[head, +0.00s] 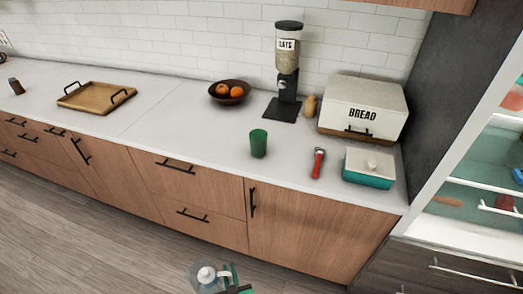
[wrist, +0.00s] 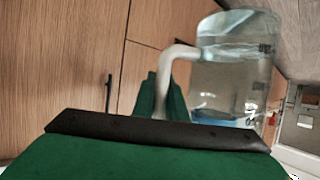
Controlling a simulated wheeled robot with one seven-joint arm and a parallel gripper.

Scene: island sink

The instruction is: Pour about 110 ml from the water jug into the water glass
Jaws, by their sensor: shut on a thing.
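The water jug (head: 207,275) is at the bottom edge of the head view, in front of the counter and low, with a pale lid knob on top. In the wrist view the clear jug (wrist: 232,75) shows water inside, and my green gripper (wrist: 160,98) is shut on its pale handle. The water glass, a green tumbler (head: 258,143), stands upright near the counter's front edge, apart from my gripper. Its inside is too small to read.
On the counter (head: 190,120), a red-handled tool (head: 318,163) and a teal butter dish (head: 369,167) lie right of the tumbler. The bread box (head: 362,108), oats dispenser (head: 287,75) and fruit bowl (head: 229,92) stand behind. A wooden tray (head: 97,96) is left. An open fridge (head: 480,190) is right.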

